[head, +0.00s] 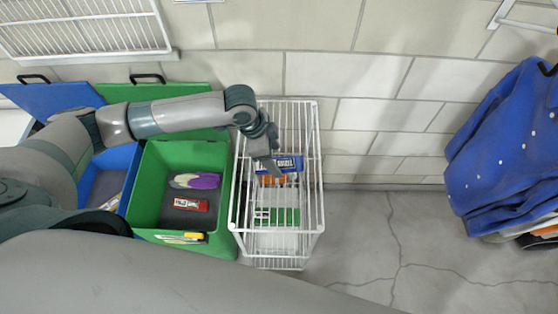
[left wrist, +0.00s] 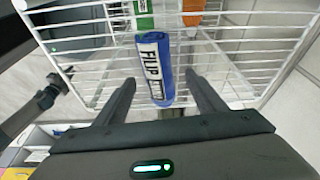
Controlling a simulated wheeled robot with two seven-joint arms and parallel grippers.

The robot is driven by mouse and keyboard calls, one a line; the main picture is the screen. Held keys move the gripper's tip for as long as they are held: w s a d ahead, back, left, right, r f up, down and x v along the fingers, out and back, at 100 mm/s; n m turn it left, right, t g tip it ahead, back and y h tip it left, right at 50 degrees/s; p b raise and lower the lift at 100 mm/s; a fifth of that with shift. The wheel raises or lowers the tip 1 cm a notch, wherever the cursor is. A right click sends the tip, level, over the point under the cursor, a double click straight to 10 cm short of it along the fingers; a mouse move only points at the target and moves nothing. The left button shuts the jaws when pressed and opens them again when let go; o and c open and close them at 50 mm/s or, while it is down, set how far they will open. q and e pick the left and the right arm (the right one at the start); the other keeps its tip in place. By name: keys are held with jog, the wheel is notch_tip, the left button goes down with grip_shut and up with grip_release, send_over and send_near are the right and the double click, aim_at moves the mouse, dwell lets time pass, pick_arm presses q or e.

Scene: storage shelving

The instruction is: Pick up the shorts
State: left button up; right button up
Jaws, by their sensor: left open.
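My left gripper (head: 270,160) hangs over the white wire basket (head: 314,215). In the left wrist view its open fingers (left wrist: 160,82) lie on either side of a blue item (left wrist: 149,50) with a white printed label. The same blue item (head: 288,163) shows in the head view, partly behind the gripper; contact cannot be told. Nothing is clearly identifiable as shorts. A blue cloth with white dots (head: 505,140) hangs at the right edge, its garment type unclear. My right gripper is not in view.
Orange and green-and-white items (head: 277,216) lie in the basket. Left of it are a green bin (head: 150,180) holding a purple item (head: 203,181) and a red packet (head: 190,205), and a blue bin (head: 128,160). Bare floor (head: 370,235) lies to the right.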

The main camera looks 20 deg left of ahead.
pick_arm(q)
jog(key=shift+x, duration=1.25)
jog(key=c, duration=1.2)
jog(key=shift+c, duration=0.2)
jog(key=shift+r, duration=0.45)
jog(key=r, duration=0.1)
jog(key=r+b, duration=0.1)
jog(key=r, duration=0.1)
jog(key=shift+s+d+r+b, duration=0.1)
jog(key=shift+d+r+b, duration=0.05)
jog(key=shift+d+b, duration=0.15)
jog(key=s+d+r+b, duration=0.2)
jog(key=s+d+r, duration=0.3)
jog(key=d+r, duration=0.2)
jog(key=d, duration=0.2)
jog(key=shift+s+d+b, duration=0.3)
jog(key=shift+d+b, duration=0.05)
jog(key=shift+b, duration=0.05)
jog(key=shift+f, duration=0.1)
